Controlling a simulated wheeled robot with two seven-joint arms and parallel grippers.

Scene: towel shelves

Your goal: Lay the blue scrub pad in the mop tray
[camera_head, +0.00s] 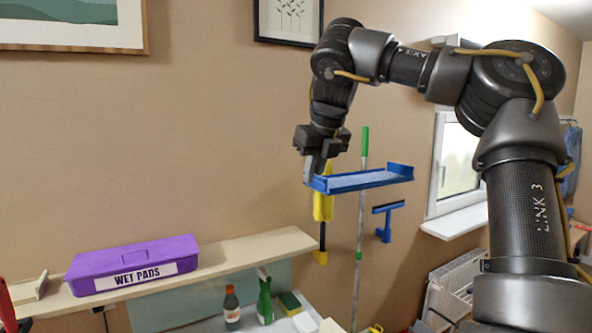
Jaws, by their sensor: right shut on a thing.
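My right gripper (319,168) is shut on the left end of a shallow blue tray (400,176). It holds the tray in the air in front of the wall, roughly level. A pale blue surface shows inside the tray; I cannot tell whether it is a pad or the tray's floor. No separate blue scrub pad stands out. My left gripper is not in view.
A lidded purple box (132,267) marked "WET PADS" sits on a wooden shelf (225,258). Behind the tray are a green-topped pole (364,143), yellow tool (322,208) and blue squeegee (384,222). Shelf right of the box is clear.

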